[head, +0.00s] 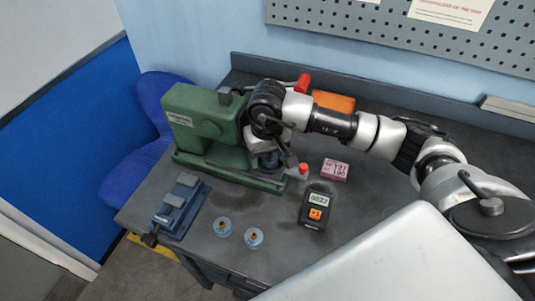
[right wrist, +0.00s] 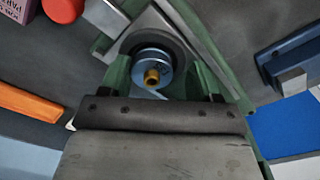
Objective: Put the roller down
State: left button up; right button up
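A blue-grey roller with a brass centre shows in the right wrist view (right wrist: 152,70), in front of a dark round part at the green machine. A bluish round part at the machine's front in the head view (head: 268,161) looks like the same roller, partly covered by my gripper. The green machine (head: 205,118) stands at the back left of the bench. My right gripper (head: 284,153) is at its front end, just above the bluish part. Its fingertips are not clear, so I cannot tell whether it grips the roller. My left gripper is not in view.
Two similar blue rollers stand on the bench, one at left (head: 222,227) and one at right (head: 253,238). A blue vise (head: 180,206) is left of them. A meter (head: 317,208), pink box (head: 335,170), red knob (head: 303,168) and orange box (head: 333,101) lie right of the machine.

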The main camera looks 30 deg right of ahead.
jog(key=shift+s+d+f, duration=0.25)
jog(key=shift+s+f, duration=0.05)
jog(key=shift+f, duration=0.3)
jog(key=shift+r, duration=0.1)
jog(key=shift+r+p, duration=0.25)
jog(key=shift+p, duration=0.15)
jog(key=shift+d+r+p, duration=0.15)
jog(key=shift+r+p, duration=0.2)
jog(key=shift+p, duration=0.2)
notch_tip(320, 180, up, 12)
jog(key=b, duration=0.3)
jog(key=shift+w, duration=0.25)
jog(key=shift+r, duration=0.1)
